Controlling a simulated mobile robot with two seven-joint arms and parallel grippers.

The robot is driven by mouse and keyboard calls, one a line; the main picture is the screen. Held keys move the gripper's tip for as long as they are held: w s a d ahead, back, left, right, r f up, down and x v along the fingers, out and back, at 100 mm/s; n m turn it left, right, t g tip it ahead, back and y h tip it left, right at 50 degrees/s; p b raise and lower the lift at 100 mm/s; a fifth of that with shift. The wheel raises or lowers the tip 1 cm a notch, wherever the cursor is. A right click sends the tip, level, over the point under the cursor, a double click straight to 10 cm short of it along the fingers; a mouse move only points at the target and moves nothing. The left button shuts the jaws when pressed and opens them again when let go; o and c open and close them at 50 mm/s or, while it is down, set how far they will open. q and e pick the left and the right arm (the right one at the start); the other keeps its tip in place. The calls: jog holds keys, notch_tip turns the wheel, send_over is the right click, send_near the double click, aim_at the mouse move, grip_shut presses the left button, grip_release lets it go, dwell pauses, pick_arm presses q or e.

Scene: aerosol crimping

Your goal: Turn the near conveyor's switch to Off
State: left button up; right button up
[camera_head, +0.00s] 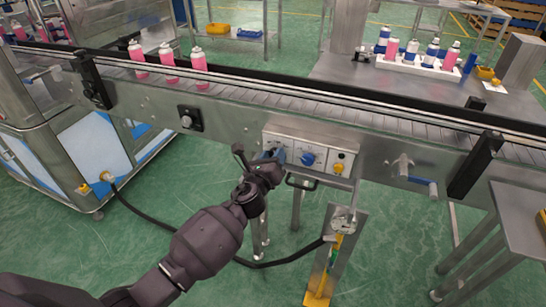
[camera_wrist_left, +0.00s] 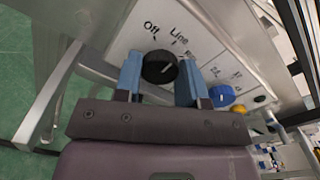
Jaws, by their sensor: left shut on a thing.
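The near conveyor's switch is a black knob (camera_wrist_left: 160,67) on a pale control panel (camera_wrist_left: 205,35) with "Off" and "Line" printed above it. A short pale mark shows on the knob, but I cannot tell exactly which label it points to. My left gripper (camera_wrist_left: 160,78) has its two blue fingers on either side of the knob, shut on it. In the head view my left gripper (camera_head: 271,157) is at the left end of the panel (camera_head: 300,137) on the conveyor's front and hides the black knob. My right gripper is not in view.
A blue knob (camera_head: 307,158) and a yellow knob (camera_head: 338,168) sit to the right on the panel, with a black handle (camera_head: 301,184) below. The conveyor (camera_head: 240,98) carries pink cans (camera_head: 168,60).

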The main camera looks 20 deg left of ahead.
pick_arm(q)
jog(key=n, duration=0.9)
jog(key=shift+f+n, duration=0.1)
jog(key=shift+n, duration=0.2)
dwell(0.3)
dwell(0.3)
jog(key=o, duration=0.9)
jog(key=shift+s, duration=0.15)
